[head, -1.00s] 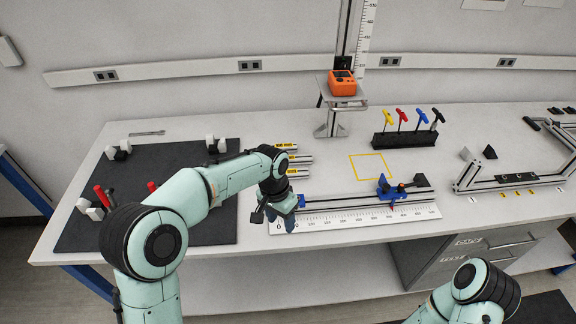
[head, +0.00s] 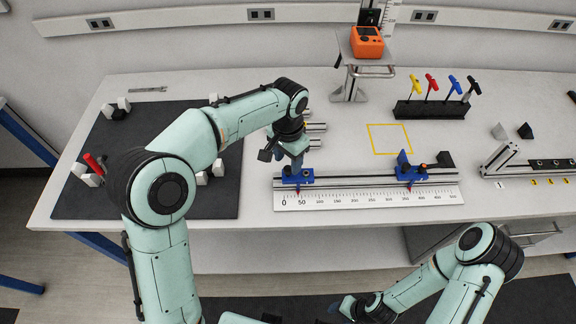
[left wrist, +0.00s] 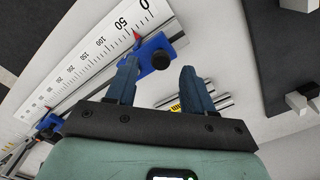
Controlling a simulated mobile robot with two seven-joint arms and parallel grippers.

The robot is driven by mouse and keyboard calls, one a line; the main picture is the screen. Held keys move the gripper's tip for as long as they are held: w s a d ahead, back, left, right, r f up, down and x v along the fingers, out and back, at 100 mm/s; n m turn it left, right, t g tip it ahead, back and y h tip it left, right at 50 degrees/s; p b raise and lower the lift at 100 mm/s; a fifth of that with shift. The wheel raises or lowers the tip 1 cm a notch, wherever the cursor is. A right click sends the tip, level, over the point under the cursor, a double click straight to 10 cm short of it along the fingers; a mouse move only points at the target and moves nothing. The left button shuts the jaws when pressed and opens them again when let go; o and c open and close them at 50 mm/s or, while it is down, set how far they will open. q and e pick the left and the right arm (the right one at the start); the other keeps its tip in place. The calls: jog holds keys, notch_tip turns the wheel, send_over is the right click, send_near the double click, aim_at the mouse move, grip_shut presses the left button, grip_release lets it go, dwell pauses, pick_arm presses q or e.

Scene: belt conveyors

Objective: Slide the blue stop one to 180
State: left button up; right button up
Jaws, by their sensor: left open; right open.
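Two blue stops sit on the rail behind the white ruler (head: 370,197). The left blue stop (head: 300,178) has its red pointer a little short of the 50 mark. The right blue stop (head: 408,172) has its pointer near 350. My left gripper (head: 289,153) is just behind and above the left stop. In the left wrist view its fingers (left wrist: 162,83) are open and empty, with the left stop (left wrist: 158,46) and its black knob just beyond the left finger. I cannot tell if they touch. My right gripper (head: 342,306) is open, low in front of the bench.
An orange meter (head: 367,42) stands on a post behind the rail. A rack of coloured T-handles (head: 430,108) and a yellow outlined square (head: 390,139) lie behind the rail. A dark mat (head: 90,200) is at left. Metal cylinders (head: 316,127) lie behind my left gripper.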

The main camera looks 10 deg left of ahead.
aim_at(288, 168)
pick_arm(q)
jog(key=shift+w+f, duration=0.1)
jog(key=shift+f, duration=1.4)
pick_arm(e)
jog(key=shift+s+f, duration=0.15)
jog(key=shift+f, duration=0.05)
pick_arm(q)
jog(key=shift+c, duration=0.3)
